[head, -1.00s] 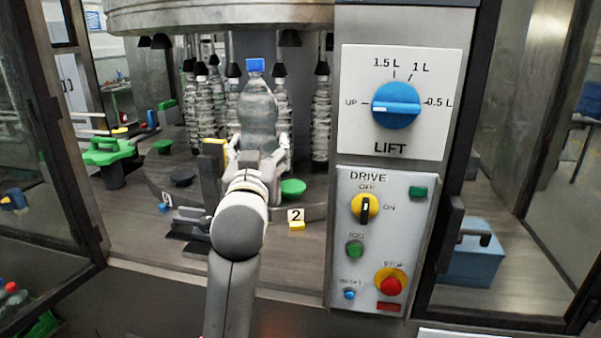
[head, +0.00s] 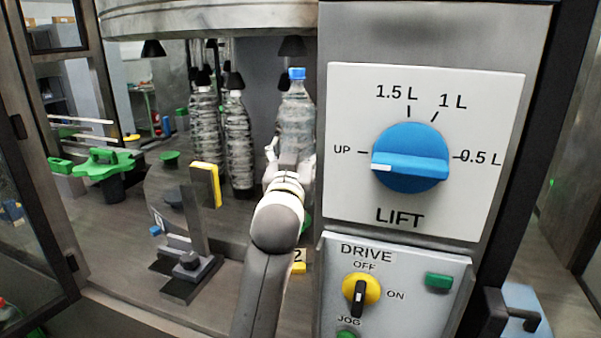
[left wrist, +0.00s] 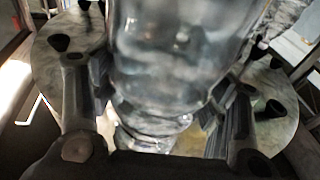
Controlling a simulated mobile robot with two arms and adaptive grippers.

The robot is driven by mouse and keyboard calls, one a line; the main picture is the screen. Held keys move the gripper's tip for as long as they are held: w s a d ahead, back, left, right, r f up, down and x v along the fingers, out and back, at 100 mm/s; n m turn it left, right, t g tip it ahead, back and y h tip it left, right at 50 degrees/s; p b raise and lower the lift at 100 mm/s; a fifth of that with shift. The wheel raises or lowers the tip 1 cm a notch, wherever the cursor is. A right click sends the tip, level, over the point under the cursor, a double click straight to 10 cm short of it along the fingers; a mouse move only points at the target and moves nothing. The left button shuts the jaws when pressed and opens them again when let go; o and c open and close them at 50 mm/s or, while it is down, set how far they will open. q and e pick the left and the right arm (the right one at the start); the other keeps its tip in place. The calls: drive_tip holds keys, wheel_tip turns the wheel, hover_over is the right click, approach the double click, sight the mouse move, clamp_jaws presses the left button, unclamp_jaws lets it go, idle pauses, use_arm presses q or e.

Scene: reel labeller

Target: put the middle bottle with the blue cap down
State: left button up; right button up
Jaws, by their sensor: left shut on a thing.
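The clear bottle with the blue cap (head: 296,108) stands upright in my left gripper (head: 290,160) in the head view, inside the machine. In the left wrist view the bottle (left wrist: 180,50) fills the middle, and the left gripper's fingers (left wrist: 165,105) are on both sides of it. The gripper is shut on it. The bottle's base is hidden behind my gripper and arm in the head view, so I cannot tell whether it touches a surface. My right gripper is not in view.
Several other clear bottles (head: 238,140) stand under the dark bell heads to the left. The control panel with the blue LIFT knob (head: 411,158) is close on the right. A yellow-faced block (head: 206,184) on a dark bracket stands left of my arm.

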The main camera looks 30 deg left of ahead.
use_arm(q)
drive_tip(key=w+a+f+p, duration=0.4)
drive_tip(key=w+a+f, duration=0.3)
drive_tip(key=w+f, duration=0.2)
wheel_tip(320, 180, down, 2)
drive_tip(key=shift+w+f, duration=0.15)
drive_tip(key=shift+f, duration=0.1)
idle(0.3)
drive_tip(key=o, duration=1.5)
drive_tip(key=shift+f, duration=0.3)
drive_tip(key=o, duration=0.4)
drive_tip(key=shift+d+r, duration=0.1)
